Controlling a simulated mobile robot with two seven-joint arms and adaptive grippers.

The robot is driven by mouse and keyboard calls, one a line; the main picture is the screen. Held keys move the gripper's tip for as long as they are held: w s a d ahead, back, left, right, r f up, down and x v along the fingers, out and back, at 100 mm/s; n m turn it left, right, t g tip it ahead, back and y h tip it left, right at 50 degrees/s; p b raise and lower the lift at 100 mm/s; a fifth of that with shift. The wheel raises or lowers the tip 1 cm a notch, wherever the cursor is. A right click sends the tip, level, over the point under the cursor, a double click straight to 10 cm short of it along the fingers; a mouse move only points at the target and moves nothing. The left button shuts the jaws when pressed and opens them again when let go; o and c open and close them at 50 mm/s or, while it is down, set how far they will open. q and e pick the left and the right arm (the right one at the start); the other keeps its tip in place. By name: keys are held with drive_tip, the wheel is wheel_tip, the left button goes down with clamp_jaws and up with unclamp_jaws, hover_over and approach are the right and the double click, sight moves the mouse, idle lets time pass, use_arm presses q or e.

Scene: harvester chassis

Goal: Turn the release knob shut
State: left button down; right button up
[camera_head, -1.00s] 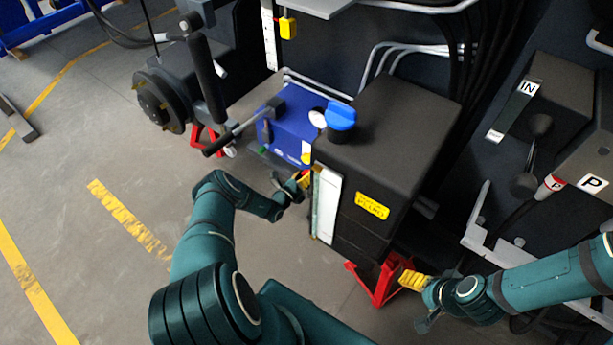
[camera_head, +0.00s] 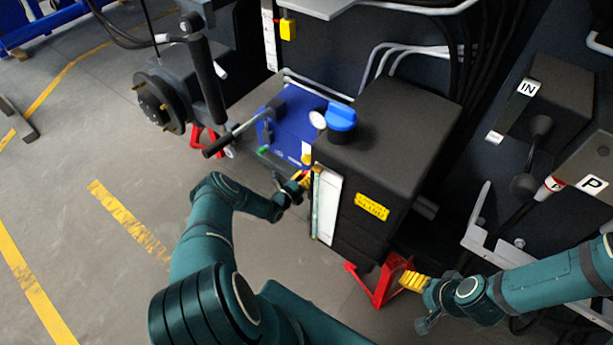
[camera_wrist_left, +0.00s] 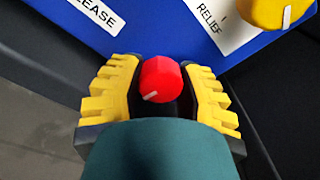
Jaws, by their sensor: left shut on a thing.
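The red release knob (camera_wrist_left: 163,82) sits on the blue unit between the yellow fingers of my left gripper (camera_wrist_left: 165,92). Its white mark points to the lower left in the left wrist view. A white label ending in "LEASE" (camera_wrist_left: 98,12) is above left of it. In the head view my left gripper (camera_head: 303,180) is at the near edge of the blue unit (camera_head: 292,125), beside the black tank; the red knob is hard to make out there. My right gripper (camera_head: 413,281) is by a red stand, and its finger gap is not clear.
A yellow knob (camera_wrist_left: 275,10) with a "RELIEF" label (camera_wrist_left: 222,28) is close on the right of my left gripper. The black tank (camera_head: 395,120) with a blue cap (camera_head: 341,117) stands right of the left gripper. A black-gripped lever (camera_head: 232,135) reaches over the left side.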

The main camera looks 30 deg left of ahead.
use_arm(q)
drive_tip(key=m, duration=0.4)
drive_tip(key=m+p, duration=0.1)
drive_tip(key=m, duration=0.4)
drive_tip(key=shift+r+m+p, duration=0.1)
drive_tip(key=shift+m+p, duration=0.2)
drive_tip(key=shift+p, duration=0.05)
drive_tip(key=m+p, duration=0.2)
drive_tip(key=m, duration=0.3)
drive_tip(key=shift+y, duration=0.3)
drive_tip(key=m+p, duration=0.1)
drive_tip(key=m, duration=0.4)
drive_tip(key=shift+p, duration=0.35)
drive_tip(key=m, duration=0.3)
drive_tip(key=shift+y+p, duration=0.3)
drive_tip(key=shift+p, duration=0.05)
drive_tip(key=m, duration=0.2)
drive_tip(key=shift+m, duration=0.4)
drive_tip(key=m, duration=0.3)
drive_tip(key=shift+w+m, duration=0.1)
drive_tip(key=shift+m, duration=2.3)
